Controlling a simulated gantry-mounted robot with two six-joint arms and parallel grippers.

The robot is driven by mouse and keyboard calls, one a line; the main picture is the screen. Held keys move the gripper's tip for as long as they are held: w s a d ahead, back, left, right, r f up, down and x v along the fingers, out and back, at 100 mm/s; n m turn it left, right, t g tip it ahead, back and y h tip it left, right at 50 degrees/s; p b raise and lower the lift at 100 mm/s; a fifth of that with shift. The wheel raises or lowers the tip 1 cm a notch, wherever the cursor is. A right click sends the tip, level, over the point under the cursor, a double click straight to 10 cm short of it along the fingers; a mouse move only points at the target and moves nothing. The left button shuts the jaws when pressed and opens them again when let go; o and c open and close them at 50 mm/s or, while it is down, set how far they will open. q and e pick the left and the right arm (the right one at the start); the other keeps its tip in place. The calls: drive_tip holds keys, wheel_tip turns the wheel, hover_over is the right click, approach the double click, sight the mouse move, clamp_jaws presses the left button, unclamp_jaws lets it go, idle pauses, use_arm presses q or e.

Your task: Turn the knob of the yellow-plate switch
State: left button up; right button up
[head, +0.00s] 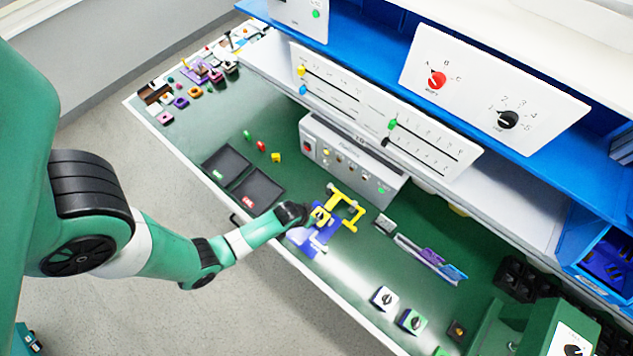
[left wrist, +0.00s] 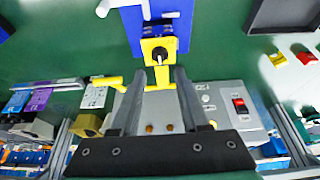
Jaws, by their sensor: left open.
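The yellow-plate switch (head: 320,216) sits at the middle of the green table, against a blue block. In the left wrist view the yellow plate (left wrist: 150,46) shows at top centre, with a small dark knob bearing a light pointer (left wrist: 160,57). My left gripper (head: 300,214) reaches in from the left, just beside the switch in the head view, and partly covers that area. In the left wrist view my left gripper (left wrist: 160,78) is open, its two fingers apart and pointing toward the switch. Nothing is held between them. My right gripper is not in view.
A yellow frame (head: 348,207) stands right beside the switch. A grey control box (head: 350,160) is behind it. Dark trays (head: 257,191) lie left.

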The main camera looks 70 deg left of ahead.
sight(316, 216)
use_arm(q)
drive_tip(key=b+x, duration=0.3)
drive_tip(key=x, duration=0.5)
clamp_jaws()
